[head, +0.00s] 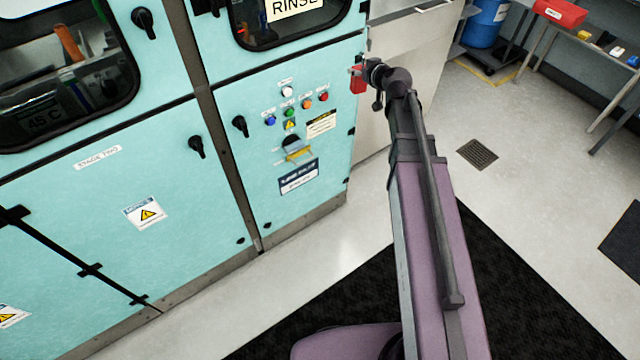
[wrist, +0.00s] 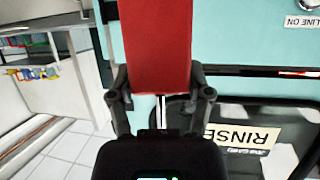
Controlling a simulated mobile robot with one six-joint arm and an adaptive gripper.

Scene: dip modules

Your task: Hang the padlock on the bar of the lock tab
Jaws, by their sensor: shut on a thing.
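A red padlock (head: 357,79) is held in my gripper (head: 366,74), up at the right edge of the teal cabinet. In the wrist view the padlock's red body (wrist: 157,45) sits between and beyond the two fingers of my gripper (wrist: 160,92). A thin silvery strip, possibly its shackle, shows between the fingers. What looks like the lock tab, a yellow piece (head: 299,154) below a dark switch, is on the cabinet's control panel. It is left of and below my gripper, clear of the padlock. Its bar is too small to make out.
Coloured buttons (head: 289,112) and a blue label (head: 298,178) surround the yellow piece. Black door handles (head: 197,147) stick out from the cabinet. A blue drum (head: 486,25) and a table with a red box (head: 560,12) stand back right. Open floor lies before the cabinet.

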